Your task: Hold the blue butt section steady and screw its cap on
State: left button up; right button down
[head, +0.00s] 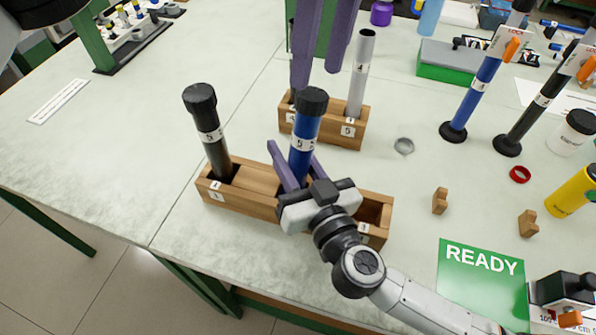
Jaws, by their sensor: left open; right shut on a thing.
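The blue butt section (303,145) stands upright in the front wooden rack (250,180). A black ribbed cap (311,101) sits on its top end; I cannot tell how tightly it is seated. My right gripper (293,152) reaches in from the lower right, its purple fingers shut around the blue section below its white label. My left gripper (316,77) comes down from the top edge, fingers spread and empty, just above and behind the cap. The foot of the blue section is hidden by my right gripper.
A black capped section (211,135) stands in the front rack's left end. Behind, a second rack (325,130) holds a grey open-topped tube (361,75). The left table is largely clear.

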aim_at(313, 93)
pick_arm(q)
jog(key=shift+x, duration=2.2)
